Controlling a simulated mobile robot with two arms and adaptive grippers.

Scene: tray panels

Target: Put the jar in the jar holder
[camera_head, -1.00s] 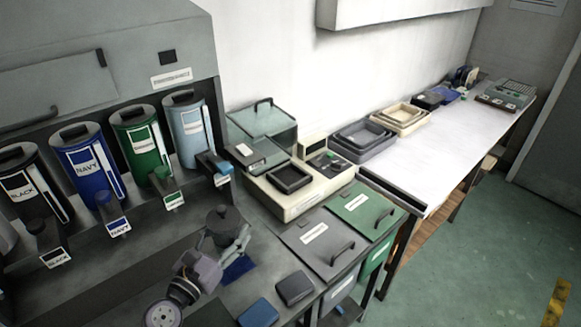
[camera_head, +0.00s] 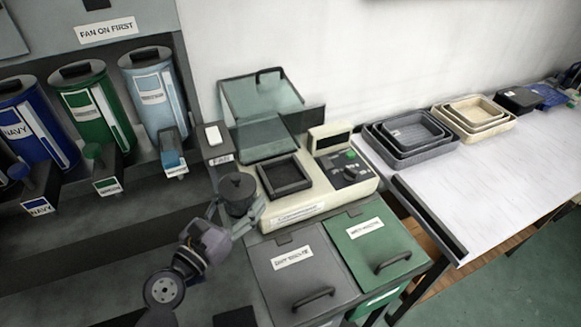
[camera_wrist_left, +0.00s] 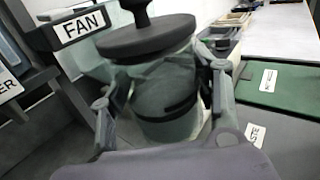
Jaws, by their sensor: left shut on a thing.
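The jar (camera_head: 239,201) is a greenish-grey see-through pot with a dark knobbed lid. My left gripper (camera_head: 236,213) is shut around its body and holds it upright. The jar (camera_wrist_left: 165,100) fills the middle of the left wrist view, with a finger on each side. A dark square open frame (camera_head: 286,192) on the cream machine looks like the jar holder, and it appears empty. The jar is just left of this machine in the head view; its exact height above the counter is hard to judge. My right gripper is not in view.
A raised glass lid (camera_head: 262,100) stands behind the frame. A FAN switch box (camera_head: 217,146) is close to the jar's left. Grey (camera_head: 300,272) and green (camera_head: 372,246) waste lids lie in front. Nested trays (camera_head: 410,135) sit on the white table.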

